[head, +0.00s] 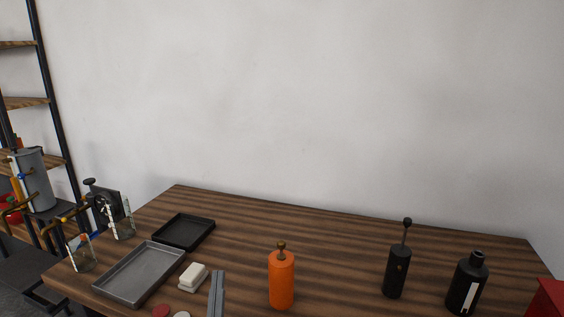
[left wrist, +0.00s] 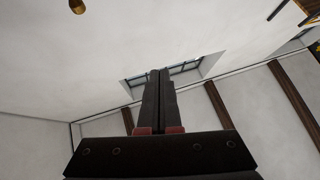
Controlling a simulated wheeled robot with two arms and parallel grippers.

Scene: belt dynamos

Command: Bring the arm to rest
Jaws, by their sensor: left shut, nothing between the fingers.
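My left gripper (head: 217,277) seems to be the grey pair of narrow fingers rising from the bottom edge of the head view, left of the middle. Its arm is cut off below. In the left wrist view my left gripper (left wrist: 159,75) shows its dark fingers together, with nothing between them. It points at plain wall, a window (left wrist: 165,79) and dark brown beams, away from the tabletop. My right gripper is not in view.
Glass jars (head: 81,254) stand left.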

